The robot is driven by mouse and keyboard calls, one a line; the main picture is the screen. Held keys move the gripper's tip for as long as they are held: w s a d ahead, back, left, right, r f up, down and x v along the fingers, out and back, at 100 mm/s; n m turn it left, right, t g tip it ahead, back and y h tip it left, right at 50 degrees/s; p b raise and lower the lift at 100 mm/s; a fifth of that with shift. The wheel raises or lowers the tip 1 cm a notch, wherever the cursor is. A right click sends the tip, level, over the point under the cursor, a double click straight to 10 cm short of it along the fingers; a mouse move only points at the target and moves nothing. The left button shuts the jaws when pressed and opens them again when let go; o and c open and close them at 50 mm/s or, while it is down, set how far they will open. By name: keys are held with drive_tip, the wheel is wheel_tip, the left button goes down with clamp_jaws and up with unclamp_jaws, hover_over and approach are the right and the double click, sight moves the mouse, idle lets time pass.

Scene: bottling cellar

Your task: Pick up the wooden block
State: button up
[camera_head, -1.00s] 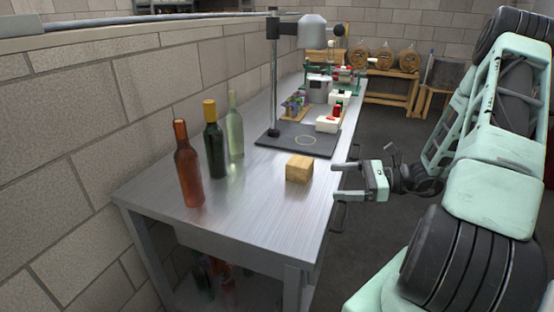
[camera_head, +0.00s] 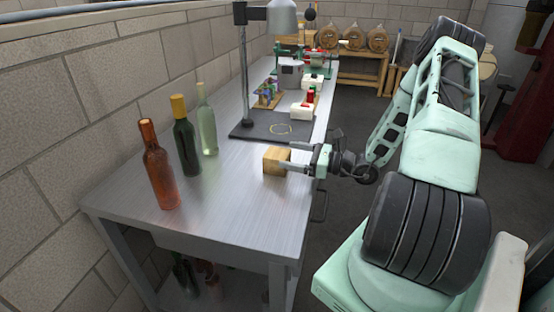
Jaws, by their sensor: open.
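The wooden block (camera_head: 273,161) is a small light-brown cube on the steel table, near its right edge and in front of the dark base plate. My gripper (camera_head: 289,158) comes in from the right with its fingers pointing left. The fingers are open and reach the block's right side. One finger shows against the near right part of the block, the other is at its far side. I cannot tell whether either finger touches it.
Three bottles, one red-brown (camera_head: 159,166), one dark green (camera_head: 187,140) and one pale (camera_head: 207,120), stand left on the steel table (camera_head: 225,205). A stand (camera_head: 244,75) on a dark plate (camera_head: 258,127) rises behind the block. The table's front middle is clear.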

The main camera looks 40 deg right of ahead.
sight(274, 152)
drive_tip(key=shift+a+f+p+x, duration=0.15)
drive_tip(key=shift+p+x, duration=0.2)
drive_tip(key=shift+x, duration=1.15)
drive_tip(key=shift+a+f+p+x, duration=0.15)
drive_tip(key=shift+p+x, duration=0.2)
drive_tip(key=shift+x, duration=1.15)
drive_tip(key=shift+s, duration=0.1)
drive_tip(key=c, duration=1.1)
